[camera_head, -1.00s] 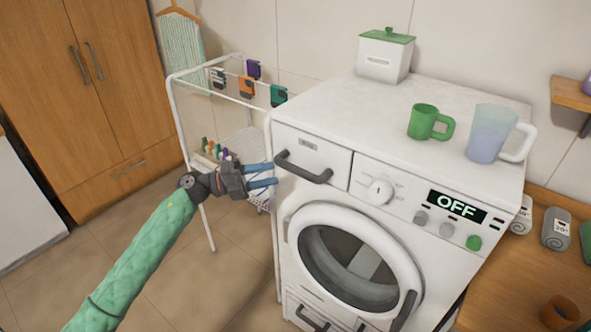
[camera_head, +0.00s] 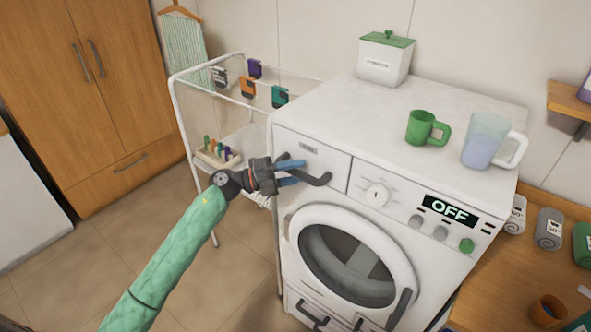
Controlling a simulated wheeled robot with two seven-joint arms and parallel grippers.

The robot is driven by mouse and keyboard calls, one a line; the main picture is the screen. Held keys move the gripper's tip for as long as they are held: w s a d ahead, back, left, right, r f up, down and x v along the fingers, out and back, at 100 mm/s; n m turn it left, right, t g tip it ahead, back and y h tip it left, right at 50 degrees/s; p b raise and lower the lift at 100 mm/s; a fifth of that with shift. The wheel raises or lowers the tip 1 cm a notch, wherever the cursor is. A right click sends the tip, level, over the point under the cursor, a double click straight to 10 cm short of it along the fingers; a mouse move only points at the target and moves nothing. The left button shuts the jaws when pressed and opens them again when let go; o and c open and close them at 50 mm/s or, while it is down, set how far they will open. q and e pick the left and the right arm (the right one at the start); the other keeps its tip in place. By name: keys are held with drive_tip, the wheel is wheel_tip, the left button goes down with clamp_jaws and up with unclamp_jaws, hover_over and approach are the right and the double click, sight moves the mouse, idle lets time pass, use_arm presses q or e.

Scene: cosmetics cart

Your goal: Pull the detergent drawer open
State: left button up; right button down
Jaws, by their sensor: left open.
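The white washing machine (camera_head: 335,200) stands at the centre right. Its detergent drawer (camera_head: 333,162) is at the upper left of the front and is flush with the panel. The drawer has a dark bar handle (camera_head: 322,181). My left gripper (camera_head: 301,173) is at the left part of this handle. Its two blue fingers are apart, one above and one below the bar. They hide the handle's left end, and I cannot tell whether they touch it. My right gripper is not in view.
A green mug (camera_head: 421,128), a clear jug (camera_head: 485,142) and a white box with a green lid (camera_head: 384,58) stand on the machine's top. A drying rack (camera_head: 180,110) is left of the machine. A wooden surface (camera_head: 500,275) with several items is at the right.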

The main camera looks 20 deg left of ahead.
use_arm(q)
clamp_jaws()
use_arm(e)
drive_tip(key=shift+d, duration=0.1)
use_arm(q)
drive_tip(key=shift+s, duration=0.1)
